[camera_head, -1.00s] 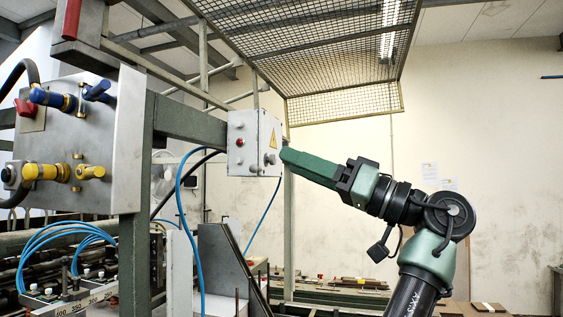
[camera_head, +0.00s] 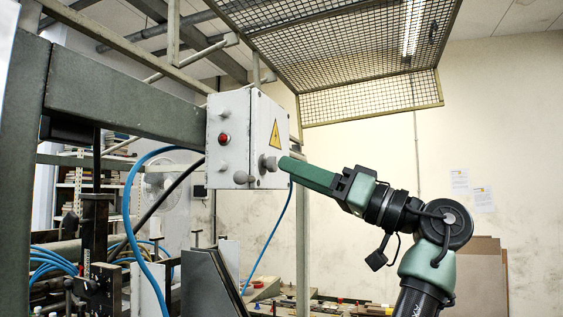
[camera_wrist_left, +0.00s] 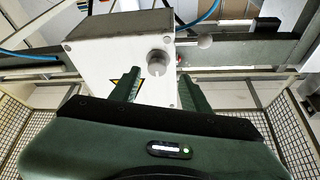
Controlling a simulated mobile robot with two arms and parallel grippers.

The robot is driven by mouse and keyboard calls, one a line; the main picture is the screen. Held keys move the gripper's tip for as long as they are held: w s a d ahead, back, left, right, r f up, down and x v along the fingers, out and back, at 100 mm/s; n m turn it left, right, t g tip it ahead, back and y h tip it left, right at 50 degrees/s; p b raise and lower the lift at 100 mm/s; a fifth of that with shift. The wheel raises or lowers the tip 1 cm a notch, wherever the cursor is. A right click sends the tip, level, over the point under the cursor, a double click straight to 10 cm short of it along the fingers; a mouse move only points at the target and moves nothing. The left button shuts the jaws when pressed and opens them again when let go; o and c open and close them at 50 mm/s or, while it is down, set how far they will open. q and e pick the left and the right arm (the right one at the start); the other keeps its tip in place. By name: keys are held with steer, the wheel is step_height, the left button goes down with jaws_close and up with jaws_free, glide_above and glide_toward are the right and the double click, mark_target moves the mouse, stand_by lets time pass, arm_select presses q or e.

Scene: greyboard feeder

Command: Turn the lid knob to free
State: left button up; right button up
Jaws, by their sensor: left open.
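A white control box (camera_head: 246,138) hangs on the green frame beam, with a yellow warning triangle on its right face. A round grey lid knob (camera_head: 268,163) sticks out low on that face. In the left wrist view the knob (camera_wrist_left: 157,63) shows a pale slot in its face. My left gripper (camera_head: 284,163) points at the knob from the right. In the left wrist view its two green fingers stand apart, one on each side of the knob's line, with nothing between their tips. I cannot tell whether they touch the knob. My right gripper is not in view.
The box's left face carries a red button (camera_head: 224,138) and small grey knobs. A wire mesh guard (camera_head: 340,40) hangs above. A blue hose (camera_head: 270,240) runs below the box.

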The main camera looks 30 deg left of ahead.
mark_target(269, 164)
arm_select(q)
steer(key=p+x, duration=0.1)
steer(key=x, duration=0.3)
steer(key=shift+w+a, duration=0.15)
steer(key=shift+a, duration=0.05)
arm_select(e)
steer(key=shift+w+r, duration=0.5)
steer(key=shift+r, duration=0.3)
arm_select(q)
steer(key=c, duration=0.9)
steer(key=shift+f, duration=0.1)
jaws_close()
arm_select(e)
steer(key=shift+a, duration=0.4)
